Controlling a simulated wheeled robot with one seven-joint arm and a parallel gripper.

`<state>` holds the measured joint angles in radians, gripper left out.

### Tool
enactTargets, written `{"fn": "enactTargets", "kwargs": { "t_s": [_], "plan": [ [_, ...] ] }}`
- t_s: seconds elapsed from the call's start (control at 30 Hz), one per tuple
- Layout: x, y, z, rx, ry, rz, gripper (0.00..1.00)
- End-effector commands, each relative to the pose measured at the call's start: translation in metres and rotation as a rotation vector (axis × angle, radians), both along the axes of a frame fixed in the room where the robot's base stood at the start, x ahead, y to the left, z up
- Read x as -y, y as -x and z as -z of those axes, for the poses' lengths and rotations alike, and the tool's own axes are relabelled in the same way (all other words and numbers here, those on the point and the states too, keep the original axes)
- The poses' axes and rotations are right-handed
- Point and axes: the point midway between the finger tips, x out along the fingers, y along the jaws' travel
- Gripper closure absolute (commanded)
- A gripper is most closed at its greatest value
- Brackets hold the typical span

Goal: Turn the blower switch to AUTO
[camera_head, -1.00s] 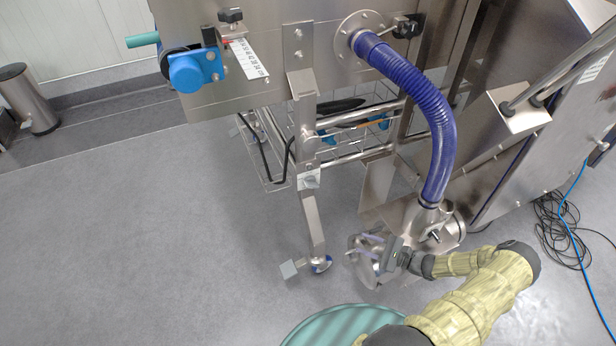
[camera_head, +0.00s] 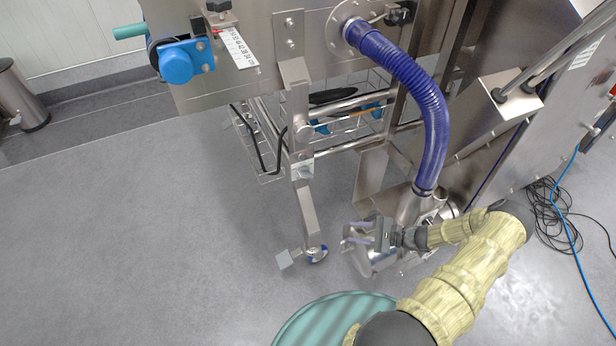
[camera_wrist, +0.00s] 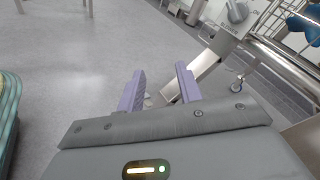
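The blower switch (camera_wrist: 237,12) is a grey rotary knob on a light metal panel at the top edge of the wrist view, right of centre. In the head view my gripper (camera_head: 358,232) is in front of the metal blower housing (camera_head: 382,262), below the blue hose. The switch is beyond the fingertips, up and to the right in the wrist view.
A ribbed blue hose (camera_head: 432,120) runs from the machine down to the blower. A machine leg (camera_head: 309,215) with a caster stands left of my gripper. A wire basket (camera_head: 262,150) hangs behind. Cables (camera_head: 553,225) lie at right.

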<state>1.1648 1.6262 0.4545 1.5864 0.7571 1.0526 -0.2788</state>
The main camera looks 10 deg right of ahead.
Motion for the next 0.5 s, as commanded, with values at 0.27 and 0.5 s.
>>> {"fn": "enactTargets", "kwargs": {
  "t_s": [0.27,0.5],
  "plan": [
    [-0.032,0.012,-0.047,-0.047,0.311,-0.345,0.65],
    [-0.05,0.024,-0.092,-0.043,0.589,-0.588,0.65]
  ]
}}
